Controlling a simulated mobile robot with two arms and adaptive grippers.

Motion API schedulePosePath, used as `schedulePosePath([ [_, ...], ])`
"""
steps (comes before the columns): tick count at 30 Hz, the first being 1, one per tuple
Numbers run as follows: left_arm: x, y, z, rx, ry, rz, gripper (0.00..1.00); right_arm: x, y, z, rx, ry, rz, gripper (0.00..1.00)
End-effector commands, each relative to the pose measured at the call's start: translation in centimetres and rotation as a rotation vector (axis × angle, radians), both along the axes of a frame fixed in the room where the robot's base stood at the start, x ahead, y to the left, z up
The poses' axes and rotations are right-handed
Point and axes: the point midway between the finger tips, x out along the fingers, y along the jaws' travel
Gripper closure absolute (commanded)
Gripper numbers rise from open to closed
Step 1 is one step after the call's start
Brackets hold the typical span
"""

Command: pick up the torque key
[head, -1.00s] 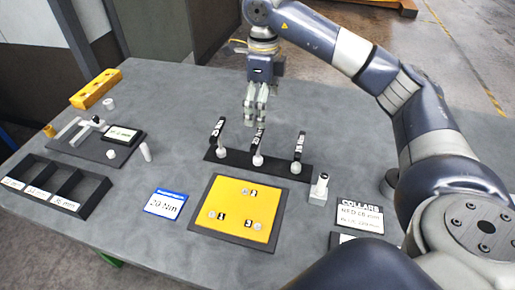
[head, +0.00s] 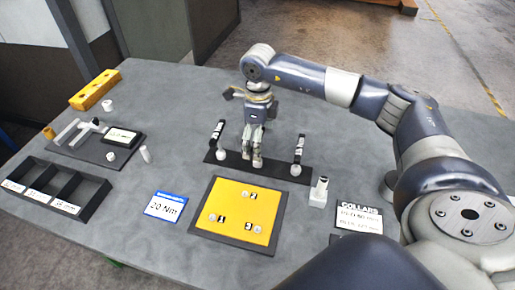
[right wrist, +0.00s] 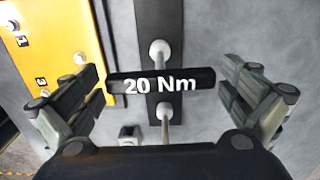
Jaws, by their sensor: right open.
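A black torque key marked 20 Nm (right wrist: 160,84) lies across the right wrist view, between the spread fingers of my right gripper (right wrist: 162,92). The fingers stand apart from its two ends. In the head view my right gripper (head: 252,160) is down over the middle of the black rack (head: 276,169) and hides the middle key. A left torque key (head: 218,132) and a right torque key (head: 298,152) stand in the rack on either side, each with a pale round knob at its base. My left gripper is not in view.
A blue-edged card (head: 165,206) reads 20 Nm. A yellow plate (head: 262,212) with numbered pegs lies in front of the rack. A small pale block with an upright piece (head: 319,192) stands to the right. A black divided tray (head: 92,197) sits at left.

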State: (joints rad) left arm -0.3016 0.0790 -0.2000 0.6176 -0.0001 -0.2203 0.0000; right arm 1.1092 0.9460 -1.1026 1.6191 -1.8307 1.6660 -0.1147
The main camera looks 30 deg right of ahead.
Motion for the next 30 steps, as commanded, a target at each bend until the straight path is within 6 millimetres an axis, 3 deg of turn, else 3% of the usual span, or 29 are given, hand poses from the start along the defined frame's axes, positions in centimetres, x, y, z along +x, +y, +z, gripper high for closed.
schedulePosePath([
  [4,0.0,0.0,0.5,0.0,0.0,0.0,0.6,0.0,-0.1,-1.2,-0.001,0.001,-0.001,0.0],
  [11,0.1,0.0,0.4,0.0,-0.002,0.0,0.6,0.0,0.0,-1.4,0.0,-0.001,-0.001,0.0],
  [17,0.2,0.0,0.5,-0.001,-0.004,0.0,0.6,0.0,0.0,-1.4,0.0,-0.001,0.0,0.45],
  [30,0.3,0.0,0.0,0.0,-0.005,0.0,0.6,0.1,0.0,-0.9,0.001,-0.002,-0.001,0.47],
])
